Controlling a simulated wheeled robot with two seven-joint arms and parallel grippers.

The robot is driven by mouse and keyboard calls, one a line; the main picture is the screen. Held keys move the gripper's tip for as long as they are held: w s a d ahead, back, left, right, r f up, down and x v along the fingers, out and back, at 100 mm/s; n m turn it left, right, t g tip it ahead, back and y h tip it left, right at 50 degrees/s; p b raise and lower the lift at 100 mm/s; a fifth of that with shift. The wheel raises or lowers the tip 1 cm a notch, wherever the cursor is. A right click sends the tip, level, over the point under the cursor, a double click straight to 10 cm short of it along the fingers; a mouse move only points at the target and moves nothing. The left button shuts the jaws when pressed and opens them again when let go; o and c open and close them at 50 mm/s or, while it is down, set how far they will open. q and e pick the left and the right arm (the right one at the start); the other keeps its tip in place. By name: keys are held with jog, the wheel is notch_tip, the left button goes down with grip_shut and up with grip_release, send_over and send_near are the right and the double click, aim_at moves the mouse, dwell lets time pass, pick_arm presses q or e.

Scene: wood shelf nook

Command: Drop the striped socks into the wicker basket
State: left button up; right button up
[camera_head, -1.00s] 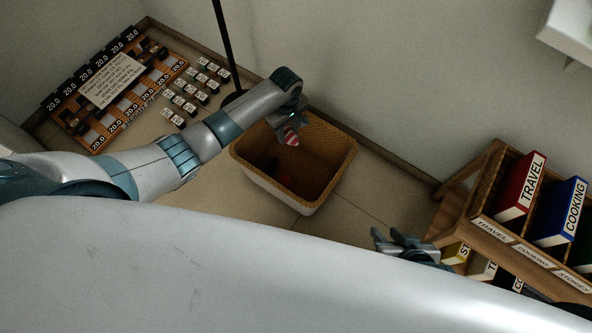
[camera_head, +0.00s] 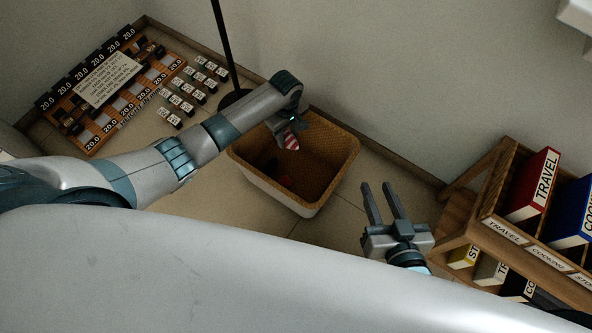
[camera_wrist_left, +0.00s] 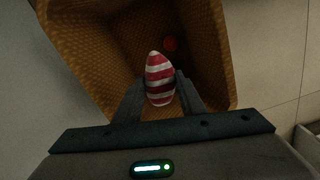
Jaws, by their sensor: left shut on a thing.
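The striped socks (camera_head: 291,141) are a small red-and-white bundle. My left gripper (camera_head: 287,132) is shut on them and holds them over the wicker basket (camera_head: 335,162). In the left wrist view the socks (camera_wrist_left: 159,80) sit between the two fingers, with the brown woven basket (camera_wrist_left: 80,50) behind them. The basket is open-topped with a pale outside, and a small red thing (camera_wrist_left: 170,44) lies dimly inside it. My right gripper (camera_head: 382,188) is open and empty, to the right of the basket, with its fingers pointing up in the picture.
A wooden shelf unit (camera_head: 484,212) with labelled books, such as a red one (camera_head: 531,184), stands at the right. A wooden board (camera_head: 150,84) with small labelled blocks (camera_head: 181,104) beside it lies at the upper left. A black pole (camera_head: 226,45) stands behind my left arm.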

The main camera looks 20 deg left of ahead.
pick_arm(q)
jog(key=shift+f, duration=0.1)
pick_arm(e)
jog(key=shift+w+a+r, duration=0.1)
jog(key=shift+a+r, duration=0.05)
jog(key=shift+r, duration=0.15)
pick_arm(q)
jog(key=o, duration=1.1)
jog(key=shift+r, duration=0.35)
notch_tip(320, 180, up, 6)
jog(key=shift+f+p, duration=0.25)
jog(key=shift+p, duration=0.75)
notch_tip(320, 180, up, 11)
jog(key=p, duration=0.3)
jog(key=shift+r, duration=0.15)
pick_arm(e)
jog(key=s+d+f+g+h, duration=0.2)
jog(key=s+d+f+g, duration=0.4)
jog(key=f, duration=0.1)
jog(key=shift+s+h, duration=0.3)
